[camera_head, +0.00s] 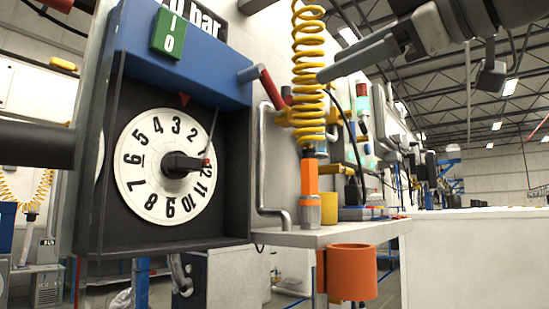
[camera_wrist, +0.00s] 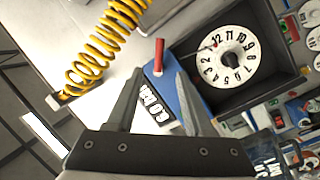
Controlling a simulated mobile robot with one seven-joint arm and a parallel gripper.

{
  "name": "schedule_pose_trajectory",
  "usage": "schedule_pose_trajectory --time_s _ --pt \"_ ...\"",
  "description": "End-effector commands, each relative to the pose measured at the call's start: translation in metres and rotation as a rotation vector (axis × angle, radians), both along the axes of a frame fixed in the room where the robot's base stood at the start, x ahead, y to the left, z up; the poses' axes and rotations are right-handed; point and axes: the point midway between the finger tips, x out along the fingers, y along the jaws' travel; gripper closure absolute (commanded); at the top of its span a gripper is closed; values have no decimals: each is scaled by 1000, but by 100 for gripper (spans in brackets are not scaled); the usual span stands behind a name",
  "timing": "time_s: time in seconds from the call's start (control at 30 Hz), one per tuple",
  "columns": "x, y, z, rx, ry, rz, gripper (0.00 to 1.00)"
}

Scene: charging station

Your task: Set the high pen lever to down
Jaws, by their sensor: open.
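A lever with a red grip (camera_head: 272,90) sticks out from the right side of a blue-topped dial recorder (camera_head: 185,70). I take it for the high pen lever, though no label on it can be read. Its grip slants down and to the right. In the wrist view the red grip (camera_wrist: 159,57) shows beyond and between my fingertips, apart from them. My gripper (camera_head: 415,75) is at the upper right of the head view, right of the lever and the yellow coil. It is open and empty; its spread fingers also show in the wrist view (camera_wrist: 158,82).
A yellow coiled hose (camera_head: 310,70) hangs between the lever and my gripper in the head view. Below it are an orange tool (camera_head: 309,185), a shelf (camera_head: 340,233) and an orange cup (camera_head: 351,272). A numbered white dial (camera_head: 165,165) and a green switch (camera_head: 168,33) are on the recorder.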

Motion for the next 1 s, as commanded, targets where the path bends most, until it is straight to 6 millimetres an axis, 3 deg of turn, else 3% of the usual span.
schedule_pose_trajectory --time_s 0.1,0.3,1.0 --pt "-14 -10 0 0 -2 1 48" --pt "-24 -18 -1 0 0 0 48" --pt "-24 -18 -1 0 0 0 48"
